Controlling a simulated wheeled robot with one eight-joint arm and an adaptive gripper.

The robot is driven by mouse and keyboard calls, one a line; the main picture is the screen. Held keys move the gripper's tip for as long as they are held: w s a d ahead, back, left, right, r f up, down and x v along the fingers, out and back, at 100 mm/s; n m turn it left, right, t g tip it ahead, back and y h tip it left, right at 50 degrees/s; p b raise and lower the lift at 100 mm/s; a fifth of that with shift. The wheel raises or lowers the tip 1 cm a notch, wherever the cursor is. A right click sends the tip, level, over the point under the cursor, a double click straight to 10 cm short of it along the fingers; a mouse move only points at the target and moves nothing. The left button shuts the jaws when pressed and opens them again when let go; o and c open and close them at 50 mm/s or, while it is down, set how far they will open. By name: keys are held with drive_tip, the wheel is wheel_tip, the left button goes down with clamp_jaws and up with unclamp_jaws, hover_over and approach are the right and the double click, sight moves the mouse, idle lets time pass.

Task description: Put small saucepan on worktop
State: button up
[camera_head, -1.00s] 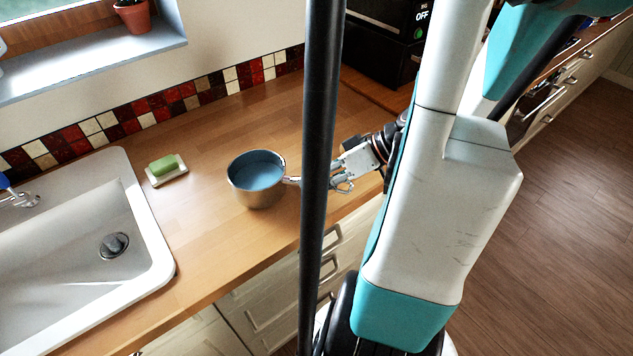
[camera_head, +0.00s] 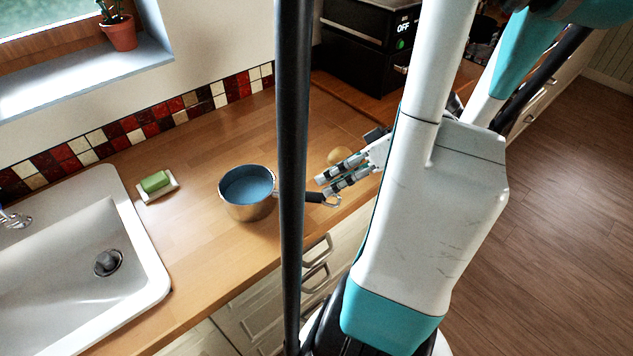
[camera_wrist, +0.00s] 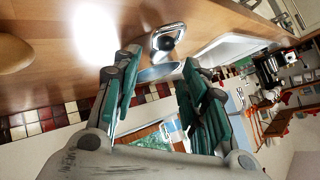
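The small saucepan (camera_head: 248,193), steel outside and blue inside, stands upright on the wooden worktop (camera_head: 205,160). Its dark handle points right, partly hidden behind my black column, with a metal loop at its end. My gripper (camera_head: 325,186) is just beside the handle's end on the far side, fingers pointing left. It looks apart from the handle. In the wrist view my gripper's (camera_wrist: 155,75) green-padded fingers are spread with nothing held between them. A metal piece with a dark centre, probably the saucepan's handle, shows beyond the fingertips.
A green soap on a white dish (camera_head: 170,193) lies left of the saucepan, near the white sink (camera_head: 150,265). A round wooden item (camera_head: 340,156) lies behind my gripper. A black appliance (camera_head: 365,50) stands at the back right. Worktop between soap and saucepan is clear.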

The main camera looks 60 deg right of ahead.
drive_tip(key=v, duration=0.3)
drive_tip(key=shift+s+d+r+p, duration=0.15)
drive_tip(key=shift+s+r+p, duration=0.05)
drive_tip(key=shift+p, duration=0.15)
drive_tip(key=o, duration=1.3)
drive_tip(key=shift+o, duration=0.2)
